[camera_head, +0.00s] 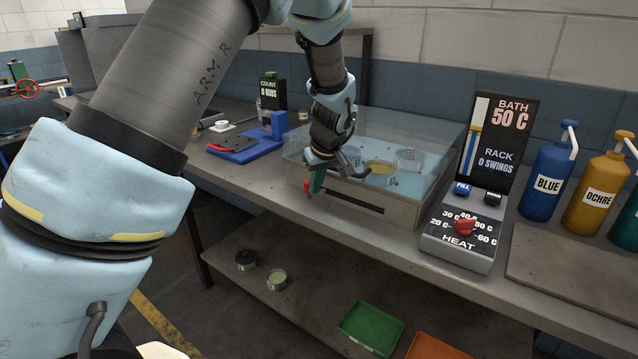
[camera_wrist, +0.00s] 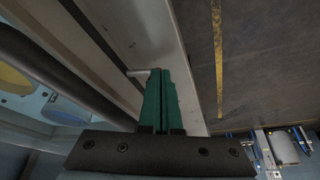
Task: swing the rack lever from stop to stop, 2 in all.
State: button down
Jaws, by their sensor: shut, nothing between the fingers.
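The rack lever shows as a small red handle (camera_head: 307,187) at the front left corner of the dye bath (camera_head: 405,212). In the wrist view a short grey rod (camera_wrist: 139,73) sticks out from the bath's front, close to my fingertips; I cannot tell if they touch it. My gripper (camera_head: 317,186) has green fingers and points down just right of the red handle. In the wrist view my gripper (camera_wrist: 160,74) has its fingers together with nothing between them. The display panel (camera_head: 500,130) reads bath 50 C and rack 0 swings.
The clear-topped bath holds several round pots in pale blue liquid. A heat control box (camera_head: 464,232) with a red knob stands right of it, then blue (camera_head: 545,185) and ochre (camera_head: 597,195) bottles. A blue fixture (camera_head: 245,145) lies left. Green (camera_head: 370,328) and orange trays sit below.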

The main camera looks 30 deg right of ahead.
aim_at(307, 181)
jog(key=shift+w+a+m+h, duration=0.2)
jog(key=shift+w+m, duration=0.15)
jog(key=shift+w, duration=0.15)
jog(key=shift+w+a+m+h, duration=0.1)
jog(key=shift+w+a+m, duration=0.1)
jog(key=shift+w+m, duration=0.25)
jog(key=shift+w+a+m+h, duration=0.1)
jog(key=shift+w+m+h, duration=0.2)
jog(key=shift+w+m, duration=0.35)
